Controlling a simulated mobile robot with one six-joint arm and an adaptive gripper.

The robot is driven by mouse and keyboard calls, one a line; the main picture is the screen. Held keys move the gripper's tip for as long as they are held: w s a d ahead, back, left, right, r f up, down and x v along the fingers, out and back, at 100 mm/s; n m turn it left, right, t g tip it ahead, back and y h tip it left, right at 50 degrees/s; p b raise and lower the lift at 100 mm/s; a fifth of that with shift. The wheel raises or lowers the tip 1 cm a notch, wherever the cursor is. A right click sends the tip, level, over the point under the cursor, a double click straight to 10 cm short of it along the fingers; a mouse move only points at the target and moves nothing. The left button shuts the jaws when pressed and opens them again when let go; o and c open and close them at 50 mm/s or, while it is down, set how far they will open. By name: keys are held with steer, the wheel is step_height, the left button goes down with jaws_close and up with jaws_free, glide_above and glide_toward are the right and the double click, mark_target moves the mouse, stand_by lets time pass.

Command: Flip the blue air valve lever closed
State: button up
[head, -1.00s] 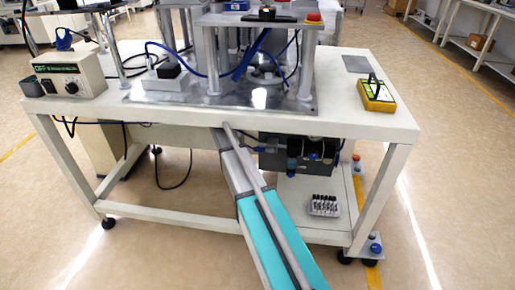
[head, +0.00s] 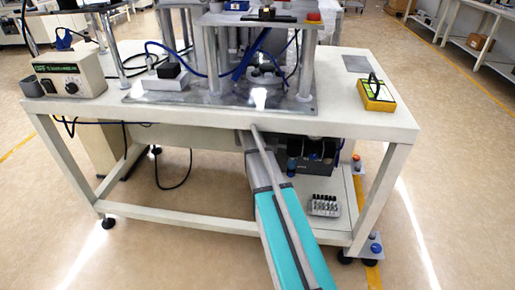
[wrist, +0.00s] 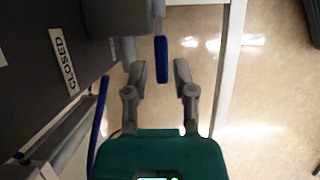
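The blue lever (wrist: 161,52) shows in the wrist view as a short upright bar below a grey fitting. My gripper (wrist: 161,70) is open, with one finger on each side of the lever's lower part. Gaps show between the lever and both fingers, so it is not gripped. A dark panel (wrist: 35,50) with a white "CLOSED" label (wrist: 64,62) is at the left. In the head view the dark valve unit (head: 316,157) is under the table, partly covered by my arm. My gripper is hidden there.
A white table leg (wrist: 230,70) stands close to the right of my gripper. A blue hose (wrist: 98,125) runs at its left. In the head view, the white table (head: 215,125) is above the unit, and a tray of small dark-topped items (head: 325,206) sits on the lower shelf.

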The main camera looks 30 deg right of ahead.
steer(key=shift+b+x, duration=1.05)
steer(key=shift+x, duration=0.4)
steer(key=shift+w+a, duration=0.1)
steer(key=shift+a, duration=0.05)
steer(key=shift+c, duration=0.2)
jaws_close()
